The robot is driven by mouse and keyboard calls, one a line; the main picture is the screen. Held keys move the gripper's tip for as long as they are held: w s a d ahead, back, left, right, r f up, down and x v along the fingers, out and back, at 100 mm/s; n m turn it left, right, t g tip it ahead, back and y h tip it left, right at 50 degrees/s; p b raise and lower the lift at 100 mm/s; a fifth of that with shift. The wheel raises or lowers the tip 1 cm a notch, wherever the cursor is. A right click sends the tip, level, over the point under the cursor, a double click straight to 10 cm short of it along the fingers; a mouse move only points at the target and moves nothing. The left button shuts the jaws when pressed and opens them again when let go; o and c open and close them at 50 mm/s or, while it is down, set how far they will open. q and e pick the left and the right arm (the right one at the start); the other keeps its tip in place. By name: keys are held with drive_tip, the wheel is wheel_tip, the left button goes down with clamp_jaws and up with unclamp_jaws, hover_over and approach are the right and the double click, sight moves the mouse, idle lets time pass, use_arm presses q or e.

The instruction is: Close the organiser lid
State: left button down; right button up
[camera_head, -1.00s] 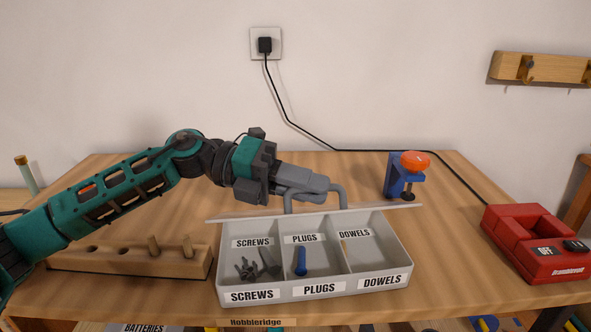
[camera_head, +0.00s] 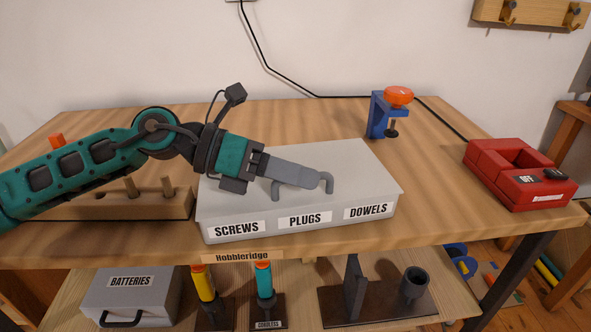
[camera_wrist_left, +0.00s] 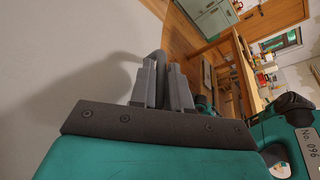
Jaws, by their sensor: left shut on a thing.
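The grey organiser (camera_head: 272,225) stands near the table's front edge, with SCREWS, PLUGS and DOWELS labels on its front. Its lid (camera_head: 345,158) lies flat over the top, and the compartments are hidden beneath it. No gap shows along the front edge. My left gripper (camera_head: 308,182) is shut on the lid's bent grey handle (camera_head: 328,182), just above the lid. In the left wrist view the fingers (camera_wrist_left: 162,82) are close together with part of the handle (camera_wrist_left: 155,58) between their tips. My right gripper is out of view.
A wooden peg block (camera_head: 120,203) sits left of the organiser. A blue clamp with an orange knob (camera_head: 390,112) stands at the back right. A red charger (camera_head: 515,175) is on the right, with clear table between it and the organiser.

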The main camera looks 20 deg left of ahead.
sight(257, 194)
use_arm(q)
drive_tip(key=c, duration=1.4)
unclamp_jaws()
drive_tip(key=shift+c, duration=0.2)
drive_tip(key=shift+a, duration=0.15)
drive_tip(key=b+v, duration=0.1)
drive_tip(key=v, duration=0.4)
drive_tip(key=shift+f, duration=0.1)
drive_tip(key=shift+s+a, duration=0.1)
drive_tip(key=shift+a, duration=0.25)
drive_tip(key=shift+v, duration=0.95)
drive_tip(key=shift+s+a+r+p, duration=0.1)
drive_tip(key=shift+a+r+p, duration=0.15)
drive_tip(key=shift+r, duration=0.3)
drive_tip(key=shift+s+a+r+p, duration=0.1)
drive_tip(key=shift+s+a+p, duration=0.1)
drive_tip(key=shift+a, duration=0.1)
drive_tip(key=shift+s+a+r+p, duration=0.1)
drive_tip(key=shift+a+p, duration=0.1)
drive_tip(key=shift+a, duration=0.15)
drive_tip(key=shift+v, duration=0.8)
drive_tip(key=shift+s+a+r+p, duration=0.1)
drive_tip(key=shift+s+a+p, duration=0.2)
drive_tip(key=shift+a, duration=0.3)
